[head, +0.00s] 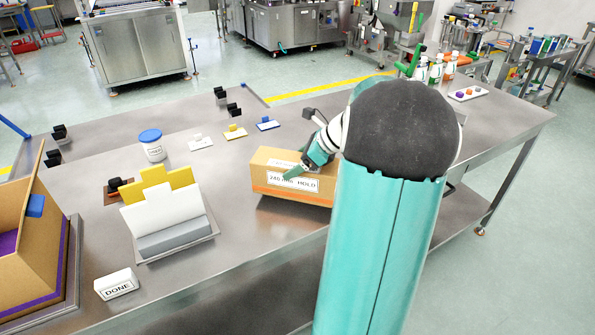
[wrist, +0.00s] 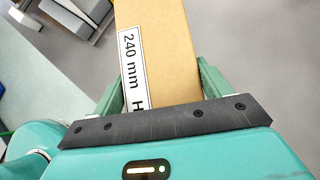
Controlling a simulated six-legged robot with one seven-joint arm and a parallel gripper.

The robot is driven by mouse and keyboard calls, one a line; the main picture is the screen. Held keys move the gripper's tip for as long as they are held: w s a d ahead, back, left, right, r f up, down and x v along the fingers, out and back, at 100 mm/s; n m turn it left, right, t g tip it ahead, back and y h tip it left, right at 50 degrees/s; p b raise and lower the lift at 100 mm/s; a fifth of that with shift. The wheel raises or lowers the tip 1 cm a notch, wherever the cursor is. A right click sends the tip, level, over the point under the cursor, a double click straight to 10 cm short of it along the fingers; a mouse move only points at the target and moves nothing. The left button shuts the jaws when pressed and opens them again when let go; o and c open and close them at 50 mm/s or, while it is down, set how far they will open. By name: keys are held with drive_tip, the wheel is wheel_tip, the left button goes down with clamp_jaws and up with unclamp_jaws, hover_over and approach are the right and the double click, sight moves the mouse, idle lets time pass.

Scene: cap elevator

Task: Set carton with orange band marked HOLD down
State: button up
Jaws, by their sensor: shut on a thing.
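The carton (head: 281,188) is a brown box with an orange band and a white label that reads "240 mm HOLD". It is at the middle of the steel table in the head view, close to the front edge. My gripper (head: 300,172) is shut on the carton, with a green finger against its labelled side. In the wrist view the carton (wrist: 170,60) lies between the two green fingers (wrist: 160,92). My arm hides the carton's right end. I cannot tell whether its underside touches the table.
The steel table (head: 235,210) has clear room left of the carton. A card holder (head: 168,215), a white DONE block (head: 117,284), an open carton with purple trim (head: 25,215) and a blue-lidded jar (head: 152,147) stand to the left. Small coloured tags (head: 235,132) lie behind.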

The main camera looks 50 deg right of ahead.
sight(329, 165)
wheel_tip(329, 165, down, 3)
drive_tip(key=shift+d+f, duration=0.1)
drive_tip(key=shift+d, duration=0.05)
drive_tip(key=o, duration=1.6)
drive_tip(key=shift+f, duration=0.1)
drive_tip(key=v, duration=1.2)
